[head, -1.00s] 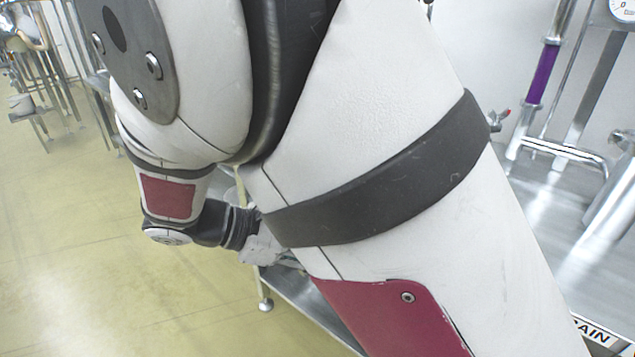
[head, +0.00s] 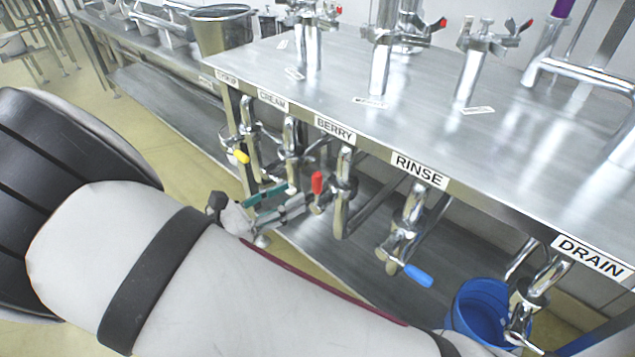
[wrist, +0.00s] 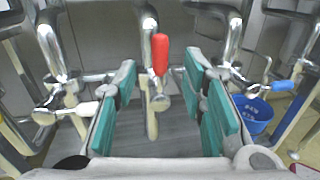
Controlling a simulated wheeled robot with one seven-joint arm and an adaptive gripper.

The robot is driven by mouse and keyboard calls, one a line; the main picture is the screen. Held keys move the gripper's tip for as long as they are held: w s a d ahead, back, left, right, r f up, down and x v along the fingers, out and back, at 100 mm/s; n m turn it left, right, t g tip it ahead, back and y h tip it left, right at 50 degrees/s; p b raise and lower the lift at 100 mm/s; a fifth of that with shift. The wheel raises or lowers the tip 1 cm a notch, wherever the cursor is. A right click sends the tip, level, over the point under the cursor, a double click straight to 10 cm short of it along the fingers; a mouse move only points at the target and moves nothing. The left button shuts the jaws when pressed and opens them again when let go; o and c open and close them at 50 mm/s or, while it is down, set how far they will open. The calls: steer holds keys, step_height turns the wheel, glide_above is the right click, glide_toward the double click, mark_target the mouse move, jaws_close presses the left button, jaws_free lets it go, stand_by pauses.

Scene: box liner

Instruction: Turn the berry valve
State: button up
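The berry valve has a red handle (head: 317,183) on a metal pipe (head: 345,190) below the BERRY label (head: 335,130) on the counter edge. In the wrist view the red handle (wrist: 160,53) points up, in the middle between the fingers. My gripper (head: 292,198) is at the valve, on the left side of the handle in the head view. In the wrist view my gripper (wrist: 160,75) is open, with teal pads on both sides of the handle and a visible gap to each. Contact with the valve is not visible.
The CREAM pipe (head: 290,140) and a yellow-handled valve (head: 241,156) hang to the left. The RINSE valve with a blue handle (head: 418,275) hangs to the right. A blue bucket (head: 480,310) stands near the DRAIN pipe. A lower shelf (head: 340,260) runs beneath.

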mark_target(313, 183)
steer(key=b+x, duration=0.1)
steer(key=x, duration=0.7)
steer(key=shift+b, duration=0.3)
jaws_close()
